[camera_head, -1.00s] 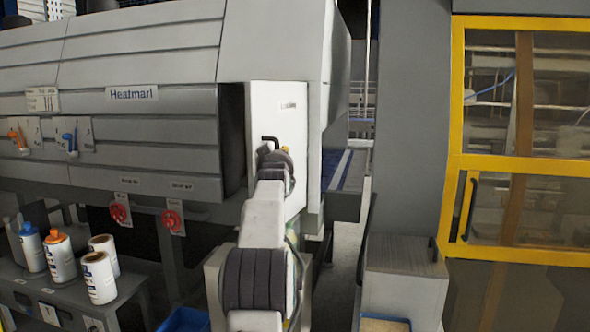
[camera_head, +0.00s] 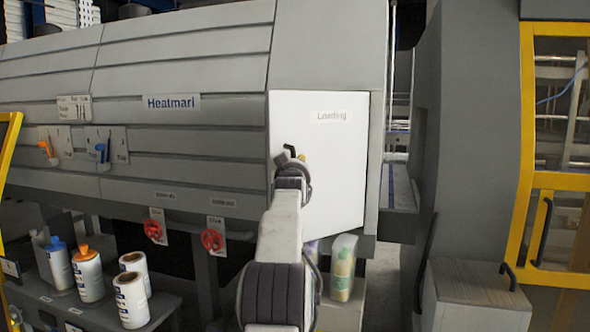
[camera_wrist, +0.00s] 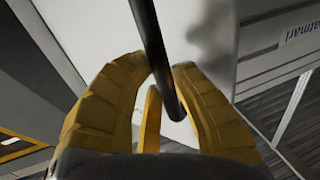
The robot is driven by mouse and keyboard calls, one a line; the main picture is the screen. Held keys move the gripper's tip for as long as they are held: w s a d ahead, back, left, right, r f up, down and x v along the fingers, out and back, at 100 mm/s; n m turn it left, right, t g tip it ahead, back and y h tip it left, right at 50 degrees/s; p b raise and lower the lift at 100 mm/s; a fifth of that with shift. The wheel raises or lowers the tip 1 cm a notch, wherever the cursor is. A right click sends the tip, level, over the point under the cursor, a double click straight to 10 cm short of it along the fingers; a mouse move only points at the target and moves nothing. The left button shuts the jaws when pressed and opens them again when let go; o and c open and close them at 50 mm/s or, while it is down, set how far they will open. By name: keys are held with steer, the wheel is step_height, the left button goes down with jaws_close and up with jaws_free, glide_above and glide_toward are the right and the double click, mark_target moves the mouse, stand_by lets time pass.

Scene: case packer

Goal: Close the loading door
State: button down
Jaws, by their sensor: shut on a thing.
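The loading door (camera_head: 335,130) is a white panel labelled "Loading" on the grey Heatmarl machine. It now lies nearly flush across its opening, and no dark gap shows at its left edge. My gripper (camera_head: 293,160) is at the door's left side in the head view. In the wrist view my gripper's yellow fingers (camera_wrist: 165,85) are closed around the black bar handle (camera_wrist: 151,35), with the white door panel (camera_wrist: 195,50) behind it. The handle is mostly hidden by my gripper in the head view.
Red knobs (camera_head: 212,240) hang below the machine (camera_head: 180,60) at left. Several bottles stand on a low grey table (camera_head: 165,312). A bottle (camera_head: 343,267) stands below the door. A grey cabinet (camera_head: 475,290) and a yellow-framed enclosure (camera_head: 526,100) are at right.

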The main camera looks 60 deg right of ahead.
steer(key=shift+w+f, duration=0.1)
steer(key=shift+w, duration=0.2)
steer(key=c, duration=1.5)
jaws_free()
steer(key=shift+o, duration=1)
steer(key=shift+w+a, duration=0.1)
steer(key=v, duration=1.2)
